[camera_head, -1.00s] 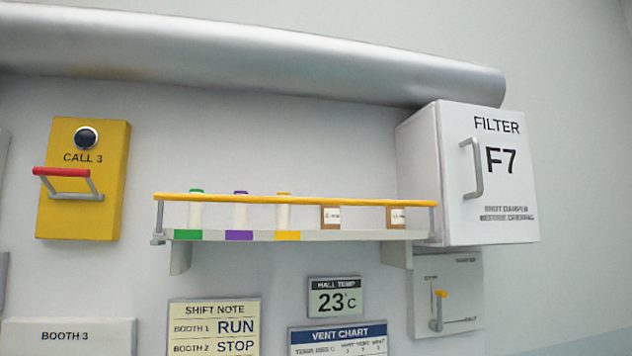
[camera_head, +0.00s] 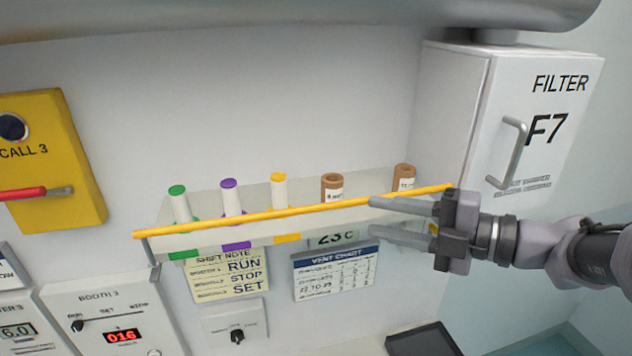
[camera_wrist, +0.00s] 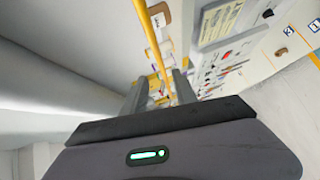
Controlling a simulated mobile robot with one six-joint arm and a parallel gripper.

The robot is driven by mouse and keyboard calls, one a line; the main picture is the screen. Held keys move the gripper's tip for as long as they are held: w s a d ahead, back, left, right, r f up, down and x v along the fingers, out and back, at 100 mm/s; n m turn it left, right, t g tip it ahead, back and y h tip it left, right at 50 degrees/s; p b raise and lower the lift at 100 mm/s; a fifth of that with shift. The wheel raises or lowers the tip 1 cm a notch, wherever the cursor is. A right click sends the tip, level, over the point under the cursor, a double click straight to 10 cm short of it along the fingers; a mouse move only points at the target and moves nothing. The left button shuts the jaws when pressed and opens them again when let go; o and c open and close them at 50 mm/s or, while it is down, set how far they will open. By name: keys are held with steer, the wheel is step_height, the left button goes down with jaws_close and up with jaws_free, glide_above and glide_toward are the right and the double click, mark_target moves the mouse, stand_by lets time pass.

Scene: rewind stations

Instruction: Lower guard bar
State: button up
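The guard bar (camera_head: 300,211) is a long thin yellow rod along the front of the wall shelf (camera_head: 210,248), held up at its left end by a grey arm (camera_head: 152,258). It stands above the shelf's front edge. My gripper (camera_head: 371,217) comes in from the right, fingers pointing left, near the bar's right part. Its two fingers are apart with nothing gripped. The upper finger overlaps the bar in the head view. In the wrist view the bar (camera_wrist: 149,35) runs down toward the gap between the fingers (camera_wrist: 160,92); I cannot tell whether it touches them.
Green-, purple- and yellow-capped tubes and two brown rolls (camera_head: 332,187) stand on the shelf behind the bar. The filter cabinet (camera_head: 450,110) is right of the shelf. Signs (camera_head: 335,272) hang below. A yellow call box (camera_head: 50,165) is at left, a large duct (camera_head: 250,15) above.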

mark_target(321, 205)
steer(key=p+x, duration=0.1)
steer(key=x, duration=1.3)
steer(key=shift+w+d, duration=0.1)
steer(key=shift+w, duration=0.05)
jaws_close()
stand_by(0.6)
